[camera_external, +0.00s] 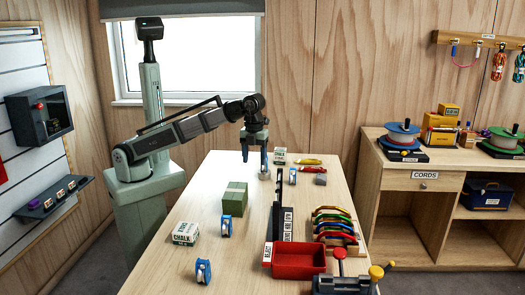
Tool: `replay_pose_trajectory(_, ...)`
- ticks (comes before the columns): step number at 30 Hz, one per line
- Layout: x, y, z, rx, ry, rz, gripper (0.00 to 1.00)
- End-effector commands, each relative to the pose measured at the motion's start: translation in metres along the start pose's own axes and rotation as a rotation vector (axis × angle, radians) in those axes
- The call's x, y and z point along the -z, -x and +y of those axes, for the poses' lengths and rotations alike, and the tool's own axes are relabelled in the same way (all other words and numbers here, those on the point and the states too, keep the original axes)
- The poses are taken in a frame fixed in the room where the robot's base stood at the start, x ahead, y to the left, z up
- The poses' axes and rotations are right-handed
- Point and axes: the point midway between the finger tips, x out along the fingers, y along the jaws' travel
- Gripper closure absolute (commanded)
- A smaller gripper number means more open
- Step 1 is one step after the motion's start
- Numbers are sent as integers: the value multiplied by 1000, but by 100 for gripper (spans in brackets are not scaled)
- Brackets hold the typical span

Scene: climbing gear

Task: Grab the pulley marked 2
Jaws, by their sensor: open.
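Blue-and-white pulleys stand on the table: one at the near left (203,271), one near its middle (226,225) and one at the far end (292,176). Their number marks are too small to read, so I cannot tell which is marked 2. My gripper (255,158) is open and points down over the far end of the table, left of the far pulley and apart from it. A small pale object (264,176) shows just below its right finger; I cannot tell what it is or whether they touch. I see nothing held between the fingers.
Chalk boxes stand at the near left (186,233) and far end (280,156); a green block (234,197) is near the middle. A dark upright panel (276,215), a rack of coloured carabiners (335,228) and a red tray (299,260) fill the right side. The near left table is mostly clear.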

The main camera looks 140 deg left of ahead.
Motion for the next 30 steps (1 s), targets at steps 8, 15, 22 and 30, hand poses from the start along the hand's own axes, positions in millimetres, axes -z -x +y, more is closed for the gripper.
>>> replay_pose_trajectory(8,94,3,12,4,-156,42,37)
replay_pose_trajectory(15,160,7,22,22,-227,120,37)
replay_pose_trajectory(22,204,17,18,47,-83,290,37)
replay_pose_trajectory(30,221,23,11,44,135,390,37)
